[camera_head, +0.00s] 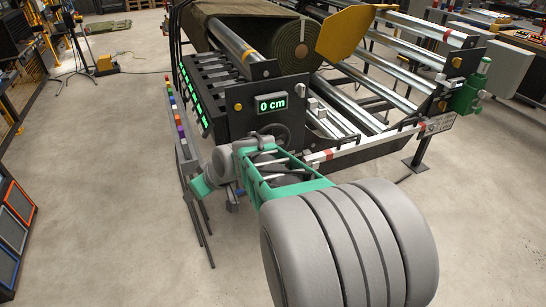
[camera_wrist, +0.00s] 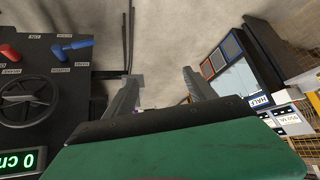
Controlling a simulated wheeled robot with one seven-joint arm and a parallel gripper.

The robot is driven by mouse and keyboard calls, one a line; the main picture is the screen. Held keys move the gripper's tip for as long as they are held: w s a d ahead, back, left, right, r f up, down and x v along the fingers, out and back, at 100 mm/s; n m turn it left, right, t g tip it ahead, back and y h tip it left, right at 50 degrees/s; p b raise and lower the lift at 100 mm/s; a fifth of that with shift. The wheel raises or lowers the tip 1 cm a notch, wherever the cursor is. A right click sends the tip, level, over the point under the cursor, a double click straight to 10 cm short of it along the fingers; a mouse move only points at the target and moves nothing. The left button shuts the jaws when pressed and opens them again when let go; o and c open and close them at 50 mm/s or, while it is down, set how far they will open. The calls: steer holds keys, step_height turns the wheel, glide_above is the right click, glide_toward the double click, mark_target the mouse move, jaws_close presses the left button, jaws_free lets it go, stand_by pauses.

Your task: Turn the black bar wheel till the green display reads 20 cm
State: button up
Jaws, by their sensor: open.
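The green display (camera_head: 272,103) on the black machine panel reads 0 cm; it also shows, turned, at the lower left of the wrist view (camera_wrist: 18,160). The black bar wheel (camera_head: 276,132) sits below the display and is partly hidden by my arm in the head view. In the wrist view the wheel (camera_wrist: 27,98) shows at the left, with a round rim and spokes. My gripper (camera_wrist: 160,88) is open and empty, its two fingers apart over bare floor. It is clear of the wheel, which lies to its left in that view.
A red lever (camera_wrist: 10,52) and a blue lever (camera_wrist: 73,45) sit on the panel near the wheel. A turf roll (camera_head: 300,45) lies on the machine behind. A white-and-red rail (camera_head: 350,148) runs right of the panel. Floor at the left is open.

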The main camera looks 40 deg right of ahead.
steer(key=shift+o, duration=0.6)
steer(key=w+d+f+t+b, duration=0.3)
steer(key=w+d+f, duration=0.2)
steer(key=d+f, duration=0.2)
steer(key=shift+w+d+m, duration=0.3)
steer(key=shift+w+d, duration=0.05)
steer(key=shift+d, duration=0.8)
steer(key=shift+o, duration=0.8)
steer(key=w+d+f+m+t+h+b, duration=0.1)
steer(key=d+f+t+b, duration=0.1)
steer(key=d, duration=0.6)
steer(key=shift+w+d+t+b, duration=0.15)
steer(key=shift+w+t+b, duration=0.1)
steer(key=shift+t+b, duration=0.25)
steer(key=shift+o, duration=0.8)
steer(key=s+d+m+t+h+b, duration=0.1)
steer(key=d+t+h+b, duration=0.1)
steer(key=d, duration=0.6)
steer(key=shift+s+d+f+h, duration=0.2)
steer(key=shift+s+f+h, duration=0.1)
steer(key=shift+f, duration=0.15)
steer(key=s+d+m+t+h, duration=0.1)
steer(key=s+d+m+h, duration=0.15)
steer(key=d, duration=0.45)
steer(key=x, duration=0.7)
steer(key=shift+r+t, duration=0.3)
steer(key=shift+r, duration=0.35)
steer(key=shift+d+h, duration=0.1)
steer(key=shift+h, duration=0.15)
steer(key=shift+c, duration=0.6)
